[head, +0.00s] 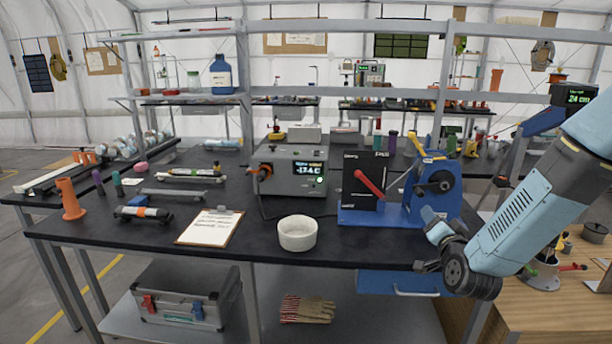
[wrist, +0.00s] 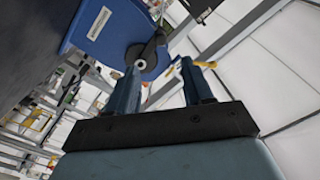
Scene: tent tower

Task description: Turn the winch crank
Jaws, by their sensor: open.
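The winch is a blue unit (head: 418,196) on a blue base at the right of the black bench. A dark crank (head: 437,184) with a round hub sits on its right side. In the wrist view the blue housing (wrist: 95,25) is at upper left, and the crank's dark arm with a pale round end (wrist: 140,64) appears near the left fingertip. My gripper (wrist: 162,72) is open, with nothing seen between its fingers. I cannot tell whether a finger touches the crank. In the head view my arm comes in from the right, its end just below the winch.
A black panel with a red lever (head: 369,184) stands left of the winch. A white bowl (head: 297,233), a grey display box (head: 291,170) and a clipboard (head: 210,227) lie further left. A blue drawer (head: 397,284) hangs under the bench edge. A wooden table (head: 560,290) is at right.

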